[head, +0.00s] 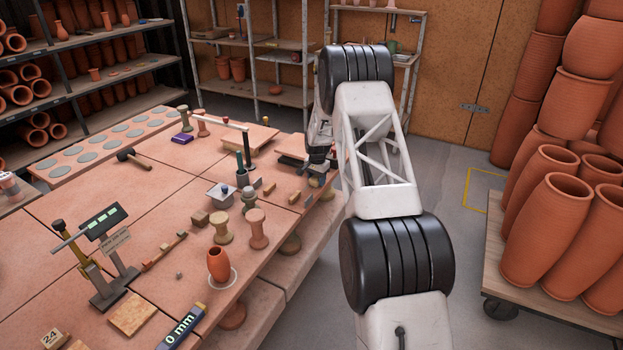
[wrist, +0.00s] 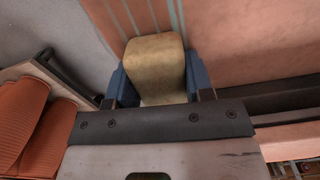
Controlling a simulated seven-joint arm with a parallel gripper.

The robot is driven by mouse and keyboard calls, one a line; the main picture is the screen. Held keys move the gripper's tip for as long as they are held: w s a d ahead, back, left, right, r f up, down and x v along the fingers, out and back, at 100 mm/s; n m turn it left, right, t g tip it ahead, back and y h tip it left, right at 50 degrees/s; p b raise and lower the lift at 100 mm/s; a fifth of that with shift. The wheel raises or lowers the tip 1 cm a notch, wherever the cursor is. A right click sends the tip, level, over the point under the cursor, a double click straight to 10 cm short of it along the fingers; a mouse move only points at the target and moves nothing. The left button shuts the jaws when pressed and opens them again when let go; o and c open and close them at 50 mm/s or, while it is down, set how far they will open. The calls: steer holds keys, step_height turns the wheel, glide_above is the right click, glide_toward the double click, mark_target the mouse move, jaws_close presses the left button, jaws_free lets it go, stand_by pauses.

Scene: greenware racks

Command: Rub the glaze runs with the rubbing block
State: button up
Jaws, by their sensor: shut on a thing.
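My gripper (wrist: 158,68) is shut on the rubbing block (wrist: 156,52), a worn tan-yellow block held between two blue fingers in the wrist view. Beyond the block's far edge, pale grey-green stripes, which look like the glaze runs (wrist: 174,14), cross a terracotta-coloured surface. The block covers the near ends of the stripes, and I cannot tell whether it touches them. In the head view my gripper (head: 318,167) is low at the table's right edge, partly hidden by my arm; the runs cannot be made out there.
A cart of tall terracotta pots (head: 548,235) stands at right. Shelves (head: 270,88) stand behind. Floor between table and cart is clear.

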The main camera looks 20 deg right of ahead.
steer(key=shift+s+d, duration=0.6)
steer(key=shift+d, duration=0.05)
steer(key=r, duration=0.3)
steer(key=shift+s+d+r, duration=0.2)
steer(key=shift+s+d, duration=0.05)
steer(key=shift+r, duration=2.55)
steer(key=shift+a, duration=0.15)
steer(key=w+a, duration=0.2)
steer(key=a, duration=0.6)
steer(key=shift+w+f, duration=0.15)
steer(key=shift+w, duration=0.15)
steer(key=shift+f, duration=0.1)
